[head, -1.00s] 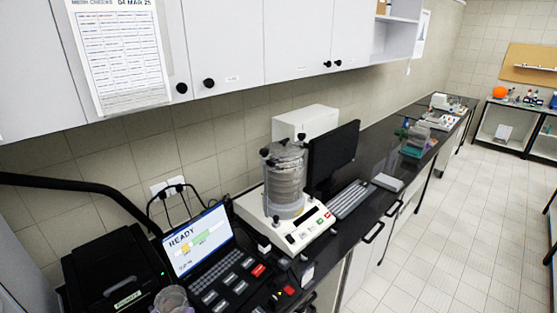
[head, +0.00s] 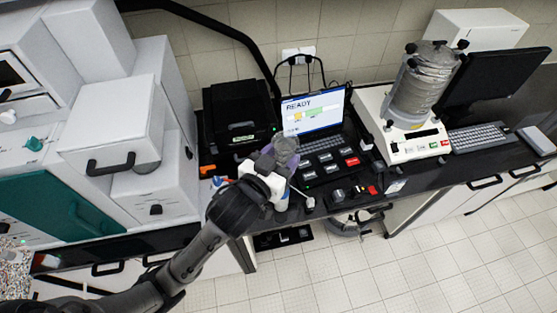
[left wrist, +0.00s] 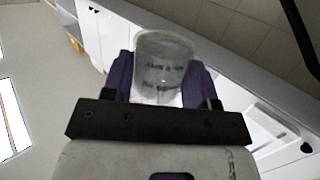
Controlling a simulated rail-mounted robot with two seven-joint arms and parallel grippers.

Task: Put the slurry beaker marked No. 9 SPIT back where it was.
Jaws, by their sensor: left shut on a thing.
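My left gripper (head: 270,160) is shut on a clear beaker (head: 285,149) and holds it in front of the laptop-like control unit. In the left wrist view the beaker (left wrist: 163,68) sits between the purple finger pads, with dark lettering on its side that is too blurred to read. I cannot tell its number, nor whether it touches the bench. My right gripper is not in view.
A black boxy device (head: 238,118) stands left of the READY screen (head: 312,110). The sieve shaker (head: 407,100) is to the right. White cabinets (head: 115,130) with a teal panel stand at the left.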

